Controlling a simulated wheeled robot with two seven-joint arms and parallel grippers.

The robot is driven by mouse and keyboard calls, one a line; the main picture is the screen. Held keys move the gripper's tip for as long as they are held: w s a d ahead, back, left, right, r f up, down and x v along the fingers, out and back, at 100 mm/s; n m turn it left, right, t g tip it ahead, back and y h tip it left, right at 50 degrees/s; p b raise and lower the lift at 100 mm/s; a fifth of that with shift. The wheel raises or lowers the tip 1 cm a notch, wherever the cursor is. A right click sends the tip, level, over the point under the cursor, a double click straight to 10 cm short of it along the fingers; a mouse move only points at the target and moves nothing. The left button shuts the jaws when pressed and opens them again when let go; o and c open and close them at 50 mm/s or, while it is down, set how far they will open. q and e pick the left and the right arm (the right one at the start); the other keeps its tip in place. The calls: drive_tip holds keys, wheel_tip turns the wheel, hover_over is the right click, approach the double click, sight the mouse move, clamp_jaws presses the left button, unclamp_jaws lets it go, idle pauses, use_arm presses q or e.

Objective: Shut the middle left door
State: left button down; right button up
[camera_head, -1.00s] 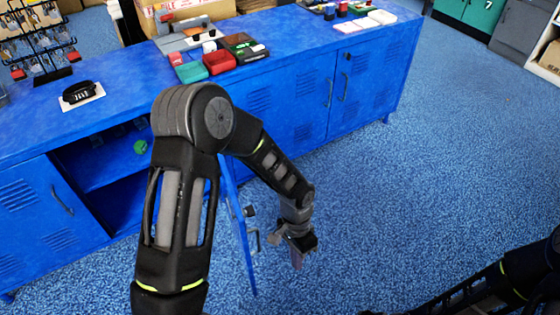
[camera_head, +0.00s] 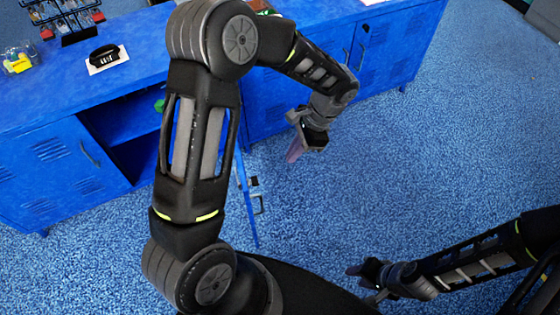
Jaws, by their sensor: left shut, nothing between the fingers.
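The middle left door (camera_head: 247,205) stands wide open, seen nearly edge-on and jutting from the blue cabinet toward me. Its handle (camera_head: 259,204) is on the right-hand face. The compartment (camera_head: 125,125) behind it is open, with a green item (camera_head: 159,105) inside, partly hidden by my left arm. My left gripper (camera_head: 294,152) is shut and empty, to the right of the door and farther back than its handle, with a gap between. My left arm hides the upper part of the door. My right gripper (camera_head: 358,284) is low in the view, clear of the door; its finger opening is unclear.
The blue cabinet top (camera_head: 135,75) carries a black item on a white card (camera_head: 104,59), a wire rack (camera_head: 65,15) and a yellow item (camera_head: 18,63). Shut doors flank the open compartment. The carpet (camera_head: 420,150) right of the door is clear.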

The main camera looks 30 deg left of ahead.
use_arm(q)
drive_tip(key=s+a+f+p, duration=0.1)
drive_tip(key=s+a+f, duration=0.4)
drive_tip(key=f, duration=0.3)
drive_tip(key=shift+a+f+p, duration=0.25)
drive_tip(key=shift+f+p, duration=0.05)
drive_tip(key=shift+f, duration=0.1)
drive_tip(key=shift+a, duration=0.1)
